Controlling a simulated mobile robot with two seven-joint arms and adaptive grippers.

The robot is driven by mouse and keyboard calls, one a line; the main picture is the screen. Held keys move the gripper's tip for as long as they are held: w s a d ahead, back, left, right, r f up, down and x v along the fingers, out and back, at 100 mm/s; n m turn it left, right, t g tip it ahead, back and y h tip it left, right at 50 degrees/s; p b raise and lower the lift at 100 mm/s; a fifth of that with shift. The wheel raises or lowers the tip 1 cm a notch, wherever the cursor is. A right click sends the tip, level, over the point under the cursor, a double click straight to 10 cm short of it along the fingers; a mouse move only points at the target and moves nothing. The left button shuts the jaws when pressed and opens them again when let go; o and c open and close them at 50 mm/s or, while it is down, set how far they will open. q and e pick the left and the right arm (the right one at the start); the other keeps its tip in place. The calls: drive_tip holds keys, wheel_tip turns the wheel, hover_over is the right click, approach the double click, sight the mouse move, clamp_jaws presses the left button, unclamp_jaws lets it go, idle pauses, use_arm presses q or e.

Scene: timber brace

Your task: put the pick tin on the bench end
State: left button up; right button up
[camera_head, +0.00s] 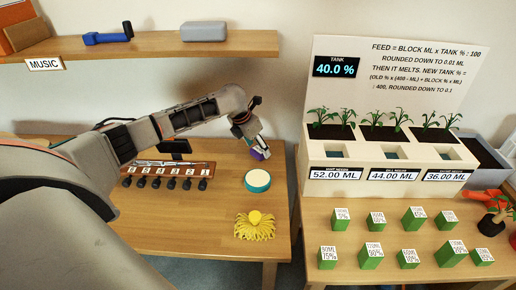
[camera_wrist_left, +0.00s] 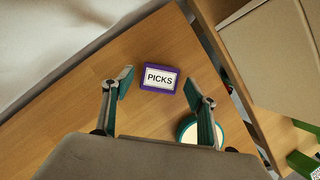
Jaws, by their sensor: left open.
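The pick tin is a small purple box with a white label reading PICKS, and it lies on the wooden bench in the left wrist view (camera_wrist_left: 160,78). In the head view the purple tin (camera_head: 259,154) is partly hidden behind my gripper. My left gripper (camera_head: 254,146) is over the tin, with its fingers apart. In the left wrist view my open left gripper (camera_wrist_left: 165,92) has nothing between its fingertips, and the tin lies just beyond them. The bench (camera_head: 222,205) has its right end beside the gap to the planter table. My right gripper is not in view.
A teal-rimmed round tin (camera_head: 257,181) and a yellow tasselled thing (camera_head: 254,225) stand on the bench near the gripper. A board with several dark knobs (camera_head: 165,175) lies to the left. A shelf (camera_head: 150,46) hangs above. The planter (camera_head: 385,150) stands right.

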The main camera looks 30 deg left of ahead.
use_arm(q)
drive_tip(key=p+v, duration=0.1)
drive_tip(key=v, duration=0.5)
drive_tip(key=shift+r, duration=0.15)
drive_tip(key=shift+s, duration=0.15)
